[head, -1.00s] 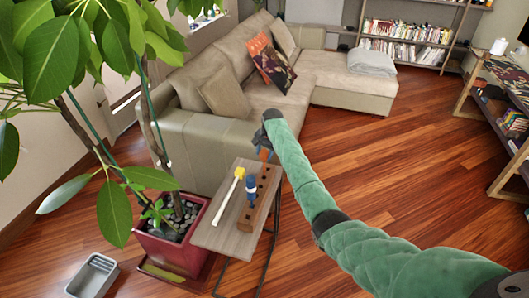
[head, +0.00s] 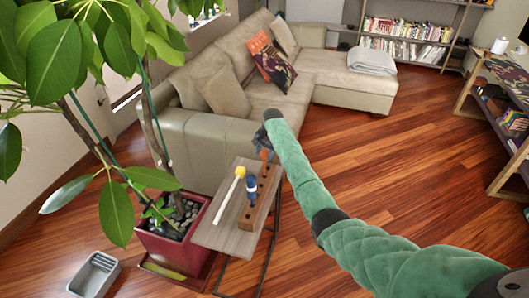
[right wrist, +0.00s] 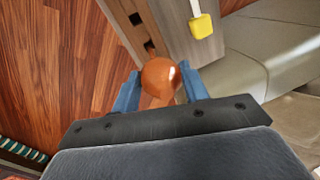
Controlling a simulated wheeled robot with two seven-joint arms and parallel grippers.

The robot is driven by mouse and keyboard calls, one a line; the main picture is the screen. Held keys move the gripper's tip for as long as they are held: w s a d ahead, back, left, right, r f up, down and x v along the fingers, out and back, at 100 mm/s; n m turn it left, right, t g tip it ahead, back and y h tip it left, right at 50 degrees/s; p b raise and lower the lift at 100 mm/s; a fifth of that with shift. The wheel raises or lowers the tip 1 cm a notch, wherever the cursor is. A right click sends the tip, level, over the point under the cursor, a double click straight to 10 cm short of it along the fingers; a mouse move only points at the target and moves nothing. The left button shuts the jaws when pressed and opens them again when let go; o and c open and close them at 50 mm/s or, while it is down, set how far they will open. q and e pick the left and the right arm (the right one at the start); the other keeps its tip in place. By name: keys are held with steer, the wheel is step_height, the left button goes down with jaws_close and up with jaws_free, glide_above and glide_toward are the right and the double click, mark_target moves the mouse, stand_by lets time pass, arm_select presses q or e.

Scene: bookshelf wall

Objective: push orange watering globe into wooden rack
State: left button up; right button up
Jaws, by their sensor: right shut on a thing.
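The orange watering globe (head: 265,155) is held in my right gripper (head: 266,146) over the far end of the wooden rack (head: 248,216). In the right wrist view the round orange bulb (right wrist: 159,74) sits between the two blue fingers, which are shut on it. The globe's lower stem is mostly hidden, so I cannot tell how deep it sits in the rack. The rack also shows in the right wrist view (right wrist: 122,22), with dark square holes. A blue globe (head: 251,185) stands upright in the rack. My left gripper is not in view.
The rack stands on a small grey-wood side table (head: 222,238). A potted plant (head: 173,250) is close on the left, and a beige sofa (head: 195,145) is behind. Open floor lies to the right.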

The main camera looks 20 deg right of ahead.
steer(key=shift+p, duration=0.45)
stand_by(0.5)
steer(key=shift+f+b, duration=0.95)
steer(key=shift+f, duration=2.05)
steer(key=o, duration=1.5)
